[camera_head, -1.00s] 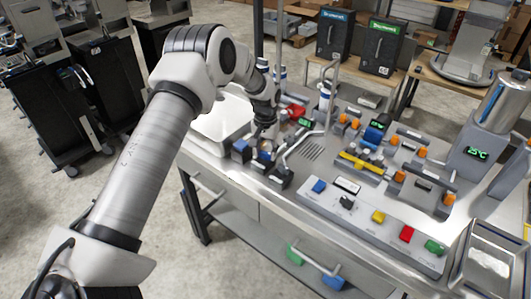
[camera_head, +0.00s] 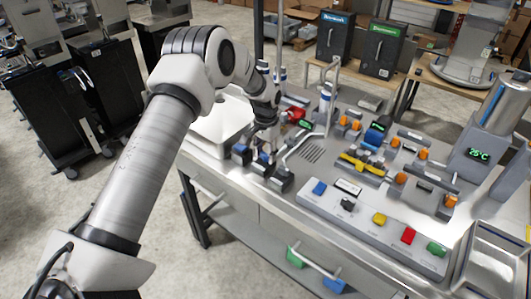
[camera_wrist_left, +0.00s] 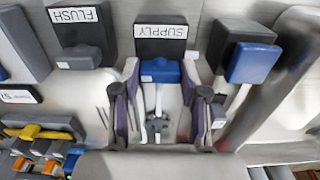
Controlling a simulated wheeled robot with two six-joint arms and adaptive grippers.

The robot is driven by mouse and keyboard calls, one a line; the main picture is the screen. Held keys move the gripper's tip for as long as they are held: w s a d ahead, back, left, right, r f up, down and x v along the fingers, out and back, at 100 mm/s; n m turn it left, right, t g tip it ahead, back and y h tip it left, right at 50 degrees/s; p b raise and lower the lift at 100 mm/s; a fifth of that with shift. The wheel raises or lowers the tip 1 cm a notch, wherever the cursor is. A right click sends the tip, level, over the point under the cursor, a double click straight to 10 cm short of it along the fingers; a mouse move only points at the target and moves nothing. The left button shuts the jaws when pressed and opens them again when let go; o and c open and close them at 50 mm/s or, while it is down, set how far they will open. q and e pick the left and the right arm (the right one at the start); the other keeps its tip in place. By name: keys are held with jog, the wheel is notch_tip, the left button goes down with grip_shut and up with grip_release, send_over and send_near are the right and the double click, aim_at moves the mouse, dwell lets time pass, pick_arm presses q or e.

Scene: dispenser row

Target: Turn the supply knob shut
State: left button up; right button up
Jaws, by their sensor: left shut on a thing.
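The supply knob (camera_wrist_left: 160,70) is a blue block below a dark housing labelled SUPPLY (camera_wrist_left: 161,30) in the left wrist view. My left gripper (camera_wrist_left: 160,82) is shut on this knob, with one finger at each side of it. In the head view my left gripper (camera_head: 264,150) reaches down to the middle of a row of dark valve blocks at the left of the bench, and it partly hides the knob there. My right gripper is not in view.
A FLUSH-labelled block (camera_wrist_left: 78,32) and another blue knob (camera_wrist_left: 254,63) flank the supply knob closely. A grey panel of coloured buttons (camera_head: 375,235) lies to the right along the bench front.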

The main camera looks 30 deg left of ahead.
aim_at(266, 154)
pick_arm(q)
jog(key=o, duration=1)
jog(key=shift+s+f, duration=0.1)
jog(key=shift+f, duration=0.1)
jog(key=shift+o, duration=0.7)
jog(key=shift+r, duration=0.15)
notch_tip(266, 154, up, 12)
jog(key=shift+w, duration=0.2)
jog(key=shift+s+f, duration=0.1)
jog(key=shift+f, duration=0.1)
